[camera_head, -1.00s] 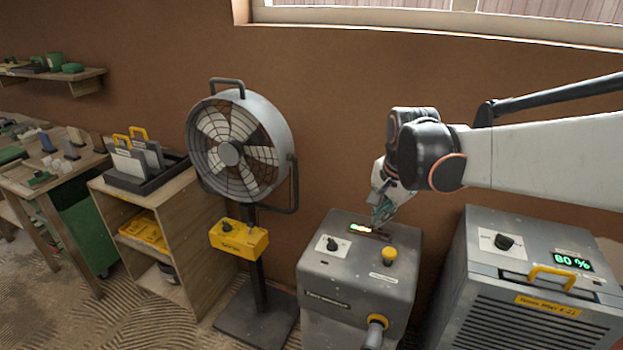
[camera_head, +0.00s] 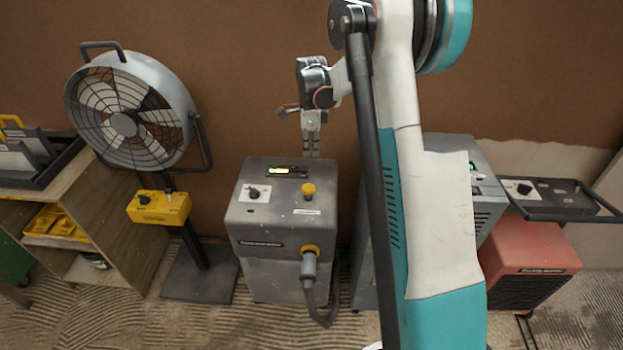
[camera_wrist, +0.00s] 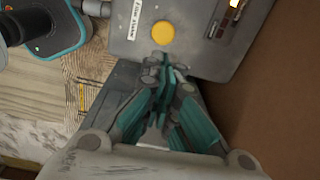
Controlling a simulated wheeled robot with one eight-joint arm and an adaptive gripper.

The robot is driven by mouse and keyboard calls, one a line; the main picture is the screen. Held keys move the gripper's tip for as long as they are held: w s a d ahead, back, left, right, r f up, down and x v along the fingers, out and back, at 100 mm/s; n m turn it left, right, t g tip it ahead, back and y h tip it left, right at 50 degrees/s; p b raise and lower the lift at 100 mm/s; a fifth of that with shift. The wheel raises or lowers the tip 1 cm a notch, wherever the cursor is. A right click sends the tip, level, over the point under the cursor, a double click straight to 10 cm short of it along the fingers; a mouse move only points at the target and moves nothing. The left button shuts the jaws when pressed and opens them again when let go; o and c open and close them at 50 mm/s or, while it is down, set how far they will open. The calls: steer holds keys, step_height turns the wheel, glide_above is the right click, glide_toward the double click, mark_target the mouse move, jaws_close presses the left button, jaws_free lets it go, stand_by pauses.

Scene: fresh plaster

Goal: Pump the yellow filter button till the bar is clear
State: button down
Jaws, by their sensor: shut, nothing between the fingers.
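The yellow filter button (camera_head: 308,188) stands on the top right of a grey machine (camera_head: 262,225). In the wrist view the button (camera_wrist: 163,33) shows as a round yellow disc just beyond my fingertips. My gripper (camera_head: 312,153) is shut and empty, pointing down above the machine's back edge, apart from the button. It also shows in the wrist view (camera_wrist: 162,62).
A black knob (camera_head: 254,193) sits left of the button, and a hose (camera_head: 309,270) leaves the machine's front. A fan (camera_head: 128,112) with a yellow box stands at left. A red unit (camera_head: 525,262) stands at right. My arm hides much of the grey unit behind it.

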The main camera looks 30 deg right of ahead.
mark_target(312, 188)
steer(key=shift+w+d+f, duration=0.1)
steer(key=shift+d+f, duration=0.2)
steer(key=shift+f, duration=0.05)
step_height(312, 188, down, 14)
steer(key=b, duration=0.5)
stand_by(0.5)
step_height(312, 188, down, 3)
steer(key=shift+r+b, duration=0.1)
steer(key=shift+b, duration=0.65)
step_height(312, 188, up, 14)
steer(key=p, duration=0.5)
steer(key=shift+p, duration=0.3)
